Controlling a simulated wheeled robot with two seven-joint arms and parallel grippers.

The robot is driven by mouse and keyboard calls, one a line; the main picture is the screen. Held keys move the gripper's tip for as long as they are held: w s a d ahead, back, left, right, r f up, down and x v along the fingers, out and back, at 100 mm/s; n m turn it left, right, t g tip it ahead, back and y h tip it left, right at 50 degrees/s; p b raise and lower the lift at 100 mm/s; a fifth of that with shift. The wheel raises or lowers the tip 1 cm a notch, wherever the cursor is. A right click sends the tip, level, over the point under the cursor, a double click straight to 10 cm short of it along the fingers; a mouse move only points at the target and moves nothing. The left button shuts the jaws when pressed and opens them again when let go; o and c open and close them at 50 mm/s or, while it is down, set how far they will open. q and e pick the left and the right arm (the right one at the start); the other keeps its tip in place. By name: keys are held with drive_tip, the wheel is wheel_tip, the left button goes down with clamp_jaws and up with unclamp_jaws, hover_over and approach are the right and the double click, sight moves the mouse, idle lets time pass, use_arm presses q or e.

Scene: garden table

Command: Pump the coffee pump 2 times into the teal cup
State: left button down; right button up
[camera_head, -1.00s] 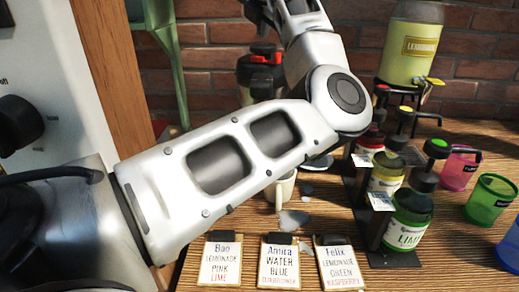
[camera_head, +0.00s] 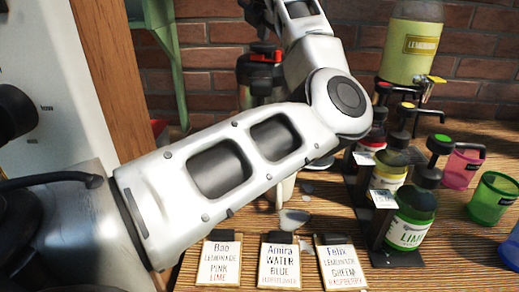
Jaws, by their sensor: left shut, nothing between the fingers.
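The coffee pump (camera_head: 266,76) is a dark pot with red at its top, at the back behind my left arm. My left gripper (camera_head: 262,38) comes down from the top edge over the pump's lid. It is small and dark, looks shut with nothing in it, and I cannot tell whether it touches the lid. My left forearm covers the space in front of the pump. I cannot make out a teal cup; a cream cup (camera_head: 287,190) shows only partly below my forearm. My right gripper is not in view.
Syrup pump bottles, including a green lime one (camera_head: 412,222), stand at the right. A lemonade dispenser (camera_head: 415,48) is behind them. A pink cup (camera_head: 459,168) and a green cup (camera_head: 489,199) stand far right. Order cards, such as Amira's (camera_head: 279,264), lie in front.

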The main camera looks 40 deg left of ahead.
use_arm(q)
drive_tip(key=shift+f+b, duration=0.4)
drive_tip(key=shift+f, duration=0.2)
idle(0.4)
drive_tip(key=shift+r+p, duration=0.75)
drive_tip(key=shift+r, duration=0.4)
wheel_tip(320, 180, up, 6)
drive_tip(key=p, duration=0.4)
idle(0.5)
